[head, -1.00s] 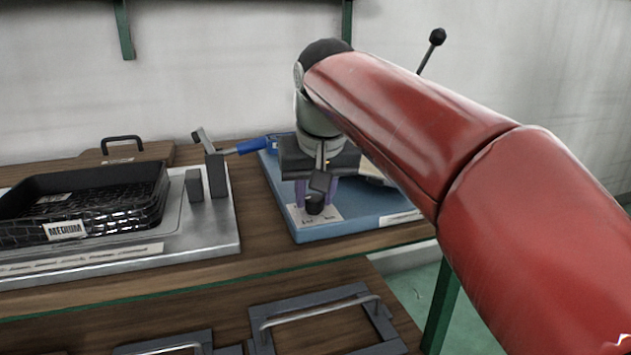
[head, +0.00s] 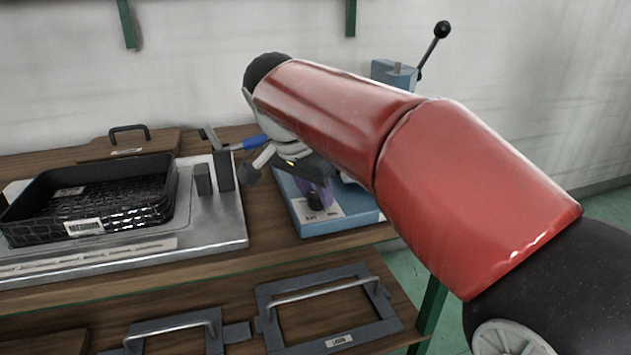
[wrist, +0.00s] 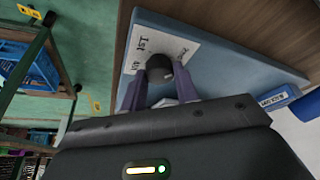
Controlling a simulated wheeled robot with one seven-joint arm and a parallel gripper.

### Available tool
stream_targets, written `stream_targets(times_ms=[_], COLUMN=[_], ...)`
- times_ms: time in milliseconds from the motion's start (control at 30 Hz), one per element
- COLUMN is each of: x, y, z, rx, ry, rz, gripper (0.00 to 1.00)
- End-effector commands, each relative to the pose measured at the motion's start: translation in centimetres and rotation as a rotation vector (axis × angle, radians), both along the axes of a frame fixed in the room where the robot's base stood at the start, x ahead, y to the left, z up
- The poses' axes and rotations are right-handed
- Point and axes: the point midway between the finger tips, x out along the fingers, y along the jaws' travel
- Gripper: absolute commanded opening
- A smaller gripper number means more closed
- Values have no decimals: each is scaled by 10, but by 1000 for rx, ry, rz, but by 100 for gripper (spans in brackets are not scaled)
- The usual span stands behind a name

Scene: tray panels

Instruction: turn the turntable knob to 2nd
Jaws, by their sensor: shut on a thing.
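The black turntable knob (wrist: 159,68) stands on a white label sheet on the blue panel (wrist: 225,50). In the head view my gripper (head: 316,196) is over the front left of the blue panel (head: 338,226), and the knob shows dark between the fingers. My arm hides much of the panel behind.
A metal plate with a black textured tray (head: 150,215) and grey upright blocks stands to the left. A blue-handled lever (head: 250,143) lies close behind my gripper. A blue box (head: 394,75) with a black-knobbed lever stands behind my arm. Framed handles (head: 330,290) are on the shelf below.

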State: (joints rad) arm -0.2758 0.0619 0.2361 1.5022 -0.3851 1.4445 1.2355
Motion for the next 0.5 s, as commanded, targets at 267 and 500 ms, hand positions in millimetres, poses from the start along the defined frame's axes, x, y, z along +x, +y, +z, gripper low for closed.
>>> stream_targets(times_ms=[267, 500], x=[1, 1], y=[1, 1], z=[1, 0], rx=[1, 0], ry=[-1, 0], rz=[-115, -150], gripper=[8, 8])
